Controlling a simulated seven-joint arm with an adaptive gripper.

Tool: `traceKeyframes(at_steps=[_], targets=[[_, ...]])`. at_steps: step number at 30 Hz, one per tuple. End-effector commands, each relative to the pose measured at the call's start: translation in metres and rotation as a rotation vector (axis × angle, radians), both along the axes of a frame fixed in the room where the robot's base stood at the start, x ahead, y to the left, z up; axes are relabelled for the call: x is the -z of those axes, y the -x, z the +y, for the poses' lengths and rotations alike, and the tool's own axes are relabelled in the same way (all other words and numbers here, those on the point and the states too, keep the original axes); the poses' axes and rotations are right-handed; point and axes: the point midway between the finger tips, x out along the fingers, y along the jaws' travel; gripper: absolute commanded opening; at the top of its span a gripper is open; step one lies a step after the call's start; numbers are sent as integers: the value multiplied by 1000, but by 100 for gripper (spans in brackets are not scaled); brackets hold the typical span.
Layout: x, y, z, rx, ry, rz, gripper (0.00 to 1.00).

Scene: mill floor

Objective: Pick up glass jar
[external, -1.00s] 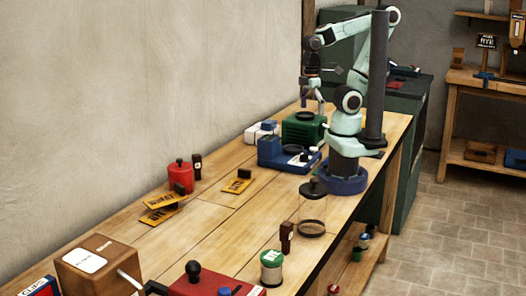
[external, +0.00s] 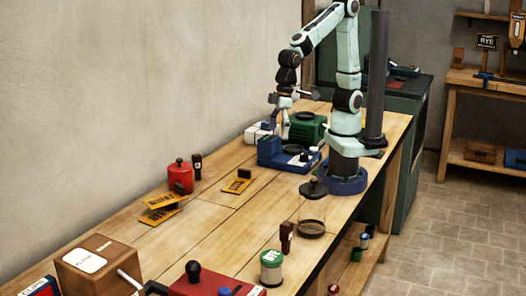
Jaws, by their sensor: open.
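A clear glass jar (external: 313,210) with a black knobbed lid stands upright near the right edge of the wooden bench, in front of my arm's base. Some dark contents or a dark base show at its bottom. My gripper (external: 279,130) is open and points down above the blue device, at the back left of the jar and well apart from it. Its fingertips are small in this view, and I see nothing between them.
A blue device (external: 270,155) and a green box (external: 307,128) stand near my gripper. A green-lidded jar (external: 271,268) and a dark brown block (external: 287,237) stand in front of the glass jar. A red canister (external: 180,177) is at left. The bench middle is mostly clear.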

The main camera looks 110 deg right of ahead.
Motion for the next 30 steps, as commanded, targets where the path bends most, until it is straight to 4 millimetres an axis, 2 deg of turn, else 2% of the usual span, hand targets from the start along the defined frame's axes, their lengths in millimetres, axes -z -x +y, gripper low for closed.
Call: traceKeyframes(at_steps=[1,3,7,11,22,30], targets=[[19,5,30,-82,20,35,100],[44,20,63,-190,58,85,100],[76,54,93,-330,122,161,100],[85,67,102,-380,138,174,100],[139,68,101,-382,138,176,100],[150,67,101,-380,136,173,100]])
